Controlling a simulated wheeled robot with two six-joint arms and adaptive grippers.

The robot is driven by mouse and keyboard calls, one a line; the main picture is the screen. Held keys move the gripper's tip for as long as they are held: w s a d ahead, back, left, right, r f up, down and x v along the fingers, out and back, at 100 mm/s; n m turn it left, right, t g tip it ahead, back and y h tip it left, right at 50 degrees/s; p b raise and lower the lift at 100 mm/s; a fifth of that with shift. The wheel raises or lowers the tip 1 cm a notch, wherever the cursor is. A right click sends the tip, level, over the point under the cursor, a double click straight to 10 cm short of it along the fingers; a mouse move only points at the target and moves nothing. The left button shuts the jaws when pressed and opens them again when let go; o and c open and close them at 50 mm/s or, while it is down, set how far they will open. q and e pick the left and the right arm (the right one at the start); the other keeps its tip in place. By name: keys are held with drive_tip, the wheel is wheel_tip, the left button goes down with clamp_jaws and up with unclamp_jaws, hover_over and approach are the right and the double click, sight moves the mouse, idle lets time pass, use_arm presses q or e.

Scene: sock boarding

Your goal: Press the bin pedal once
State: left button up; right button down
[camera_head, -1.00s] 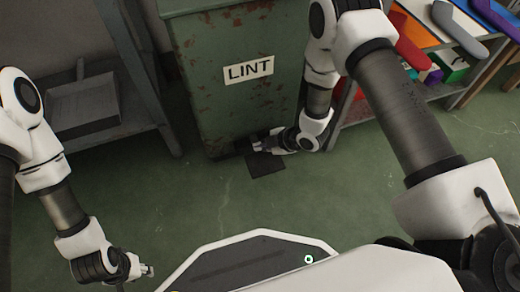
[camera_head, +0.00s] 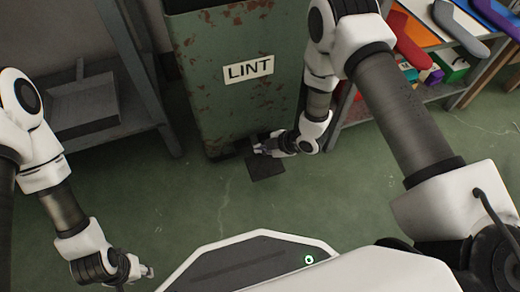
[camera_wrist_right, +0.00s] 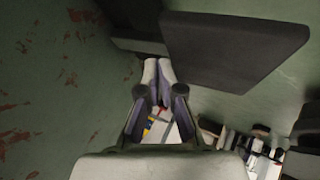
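The green, rust-marked bin (camera_head: 225,105) with a white LINT label (camera_head: 248,69) stands at the top middle of the head view. Its top opening (camera_head: 190,5) shows dark at the picture's upper edge. The dark flat pedal (camera_head: 266,168) sticks out at the bin's foot. My right gripper (camera_head: 258,148) is low at the bin's front, over the pedal's bin-side edge; I cannot tell whether it touches. In the right wrist view its fingertips (camera_wrist_right: 158,70) are together and empty, beside a dark plate (camera_wrist_right: 235,45). My left gripper (camera_head: 148,271) hangs at lower left, away from the bin.
A grey metal rack (camera_head: 140,75) with a grey tray (camera_head: 85,105) stands left of the bin. A shelf (camera_head: 375,112) with coloured sock shapes and small boxes stands right. The green floor (camera_head: 370,205) in front is mostly clear.

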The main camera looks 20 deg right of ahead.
drive_tip(key=shift+s+f+b, duration=0.15)
drive_tip(key=shift+s+f, duration=0.1)
drive_tip(key=shift+f, duration=0.25)
drive_tip(key=shift+s+f+b, duration=0.15)
drive_tip(key=shift+s+f, duration=0.05)
drive_tip(key=shift+f, duration=0.3)
drive_tip(key=shift+r, duration=0.15)
idle(0.4)
wheel_tip(320, 180, up, 3)
drive_tip(key=p, duration=0.3)
drive_tip(key=shift+w, duration=0.15)
drive_tip(key=shift+r+p, duration=0.5)
drive_tip(key=shift+p, duration=0.05)
drive_tip(key=shift+w, duration=0.15)
drive_tip(key=r+p, duration=0.4)
drive_tip(key=r, duration=0.1)
drive_tip(key=shift+w, duration=0.3)
